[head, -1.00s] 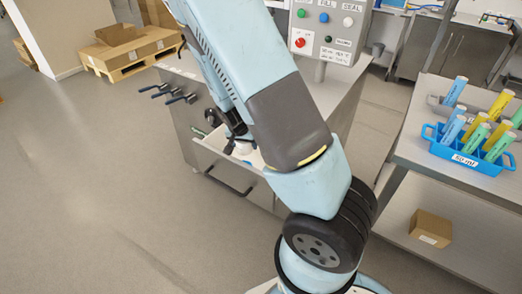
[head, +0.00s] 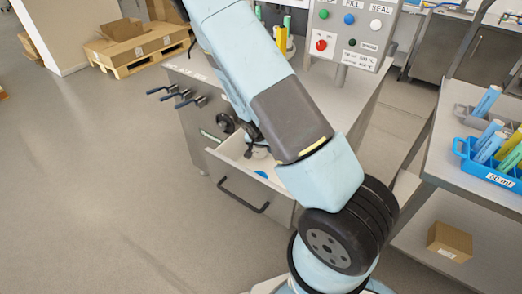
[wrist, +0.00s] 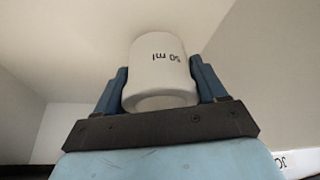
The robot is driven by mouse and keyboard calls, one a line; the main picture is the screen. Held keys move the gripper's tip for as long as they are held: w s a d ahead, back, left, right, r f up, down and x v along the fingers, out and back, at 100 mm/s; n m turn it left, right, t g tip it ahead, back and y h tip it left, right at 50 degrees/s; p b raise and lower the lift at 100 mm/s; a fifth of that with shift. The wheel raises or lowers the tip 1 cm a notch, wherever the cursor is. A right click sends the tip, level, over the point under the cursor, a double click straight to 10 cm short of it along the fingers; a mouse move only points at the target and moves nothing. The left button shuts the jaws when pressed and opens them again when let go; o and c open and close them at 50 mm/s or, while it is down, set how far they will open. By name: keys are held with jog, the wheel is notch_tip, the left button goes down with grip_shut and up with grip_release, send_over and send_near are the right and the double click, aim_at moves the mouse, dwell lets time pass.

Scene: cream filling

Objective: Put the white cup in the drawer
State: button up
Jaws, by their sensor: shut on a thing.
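The white cup (wrist: 160,72), marked "50 ml", stands between the two blue fingers of my gripper (wrist: 160,88) in the wrist view. My gripper is shut on it. In the head view my arm reaches down to the open drawer (head: 262,194) in the metal cabinet, and my gripper end is at the drawer's opening. My arm hides most of the drawer's inside there. Pale walls and a pale surface surround the cup in the wrist view. Whether the cup touches the drawer floor cannot be told.
A small blue thing (head: 261,174) shows in the drawer. A button panel (head: 352,33) stands on top. A blue rack (head: 489,167) with tubes sits on the right table.

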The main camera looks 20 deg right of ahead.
aim_at(261, 152)
jog(key=shift+w+d+f, duration=0.15)
jog(key=shift+f, duration=1.05)
jog(key=shift+d+f, duration=0.1)
jog(key=shift+f, duration=0.5)
jog(key=shift+f, duration=0.1)
jog(key=o, duration=1.2)
